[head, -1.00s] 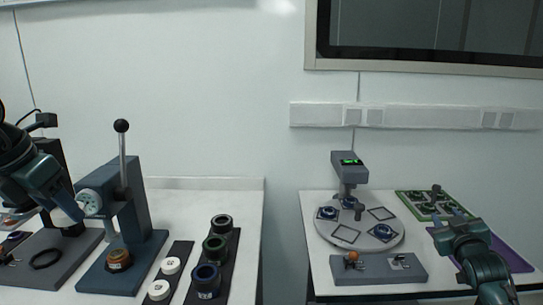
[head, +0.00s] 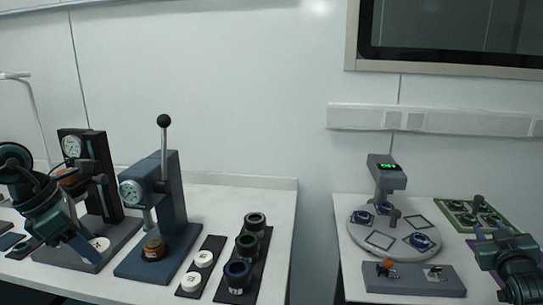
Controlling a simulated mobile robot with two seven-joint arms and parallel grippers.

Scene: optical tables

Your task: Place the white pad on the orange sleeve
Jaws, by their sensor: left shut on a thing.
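The orange sleeve (head: 154,249) stands upright on the base of the blue lever press, left of centre. My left gripper (head: 93,251) points down and right over the grey stand's base, left of the press. It is shut on a white pad (head: 99,243), partly hidden by the fingers, apart from the sleeve. Two more white pads, a far one (head: 203,258) and a near one (head: 191,282), lie on a black strip right of the press. My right gripper (head: 491,232) is at the far right, its fingers apart and empty.
The blue press (head: 172,190) has a tall lever and a dial. A dark gauge stand (head: 103,165) is to its left. A black tray (head: 262,250) holds several dark rings. A gap separates the tables; the right one bears a round plate (head: 393,222).

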